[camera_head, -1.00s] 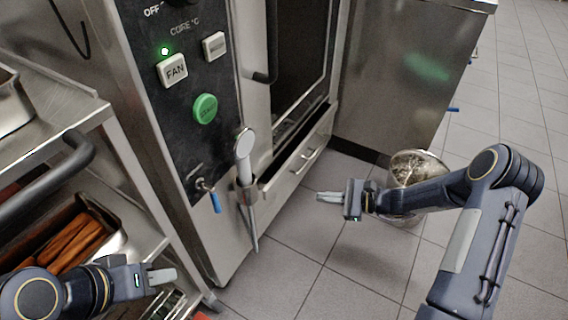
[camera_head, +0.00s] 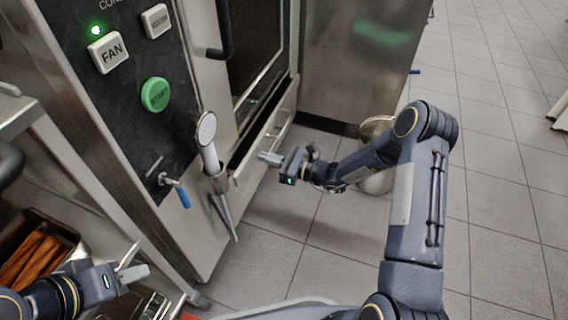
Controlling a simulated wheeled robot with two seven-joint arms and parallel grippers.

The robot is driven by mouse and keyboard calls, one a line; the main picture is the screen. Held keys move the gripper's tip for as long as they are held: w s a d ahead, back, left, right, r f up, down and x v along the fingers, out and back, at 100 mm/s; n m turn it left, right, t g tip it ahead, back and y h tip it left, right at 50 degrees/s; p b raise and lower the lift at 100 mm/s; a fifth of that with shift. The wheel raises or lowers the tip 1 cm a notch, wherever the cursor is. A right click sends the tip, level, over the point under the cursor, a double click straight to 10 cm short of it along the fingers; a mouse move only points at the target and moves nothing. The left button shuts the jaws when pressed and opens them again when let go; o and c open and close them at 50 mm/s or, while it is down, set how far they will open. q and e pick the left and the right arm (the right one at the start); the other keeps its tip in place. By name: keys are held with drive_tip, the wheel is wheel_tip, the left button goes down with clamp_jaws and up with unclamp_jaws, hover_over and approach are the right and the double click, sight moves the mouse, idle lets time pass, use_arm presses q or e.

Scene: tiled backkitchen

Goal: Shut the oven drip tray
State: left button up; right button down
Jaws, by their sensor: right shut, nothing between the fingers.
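My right gripper (camera_head: 266,158) is shut and empty. Its fingertips are at the lower near part of the tray front; I cannot tell whether they touch it. My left gripper (camera_head: 134,262) is at the lower left by the rack, away from the tray, with its fingers apart and nothing between them.
The oven's control panel (camera_head: 120,85) carries a green button. A hand shower (camera_head: 208,150) hangs beside the tray, with a blue-handled valve (camera_head: 180,192) near it. A round metal pot (camera_head: 378,130) stands behind my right arm.

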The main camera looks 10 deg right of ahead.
drive_tip(key=shift+x, duration=0.9)
